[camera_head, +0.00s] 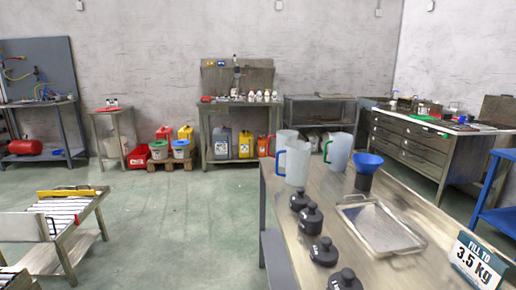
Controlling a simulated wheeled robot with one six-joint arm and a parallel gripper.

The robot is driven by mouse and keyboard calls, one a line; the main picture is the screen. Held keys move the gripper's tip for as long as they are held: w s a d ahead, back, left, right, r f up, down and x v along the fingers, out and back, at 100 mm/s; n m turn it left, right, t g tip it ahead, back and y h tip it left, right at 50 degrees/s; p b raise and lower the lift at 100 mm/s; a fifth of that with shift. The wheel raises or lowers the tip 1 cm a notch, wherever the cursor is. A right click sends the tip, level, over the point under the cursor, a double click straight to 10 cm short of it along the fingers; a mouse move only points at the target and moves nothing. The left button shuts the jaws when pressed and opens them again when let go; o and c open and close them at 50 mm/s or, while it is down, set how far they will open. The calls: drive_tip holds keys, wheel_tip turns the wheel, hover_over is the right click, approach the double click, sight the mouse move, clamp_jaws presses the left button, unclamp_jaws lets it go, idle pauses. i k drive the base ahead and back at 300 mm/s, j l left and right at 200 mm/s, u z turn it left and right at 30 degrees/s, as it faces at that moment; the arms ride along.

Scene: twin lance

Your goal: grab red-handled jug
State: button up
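The red-handled jug (287,134) is a translucent white jug at the far left end of the near worktable (268,190). Its red handle points left. A blue-handled jug (296,163) stands in front of it and hides much of its body. A third jug with a green handle (341,151) stands to the right of these two. My gripper is not in view.
Several black weights (311,217) line the table's left edge. A metal tray (380,228), a blue funnel (368,162) on a dark holder and a "FILL TO 3.5 kg" sign (478,264) are also there. Open floor (180,225) lies left of the table; a roller conveyor (70,208) stands farther left.

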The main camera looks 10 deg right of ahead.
sight(282, 137)
drive_tip(key=i+j, duration=0.7)
drive_tip(key=j, duration=0.25)
drive_tip(key=i+j+z, duration=0.1)
drive_tip(key=i+j, duration=0.6)
drive_tip(key=j, duration=0.25)
drive_tip(key=i+l, duration=0.2)
drive_tip(key=i, duration=0.25)
drive_tip(key=i+l, duration=0.25)
drive_tip(key=i, duration=0.2)
drive_tip(key=i+l, duration=0.2)
drive_tip(key=i, duration=0.25)
drive_tip(key=i+l+z, duration=0.1)
drive_tip(key=i+l, duration=0.15)
drive_tip(key=i, duration=0.2)
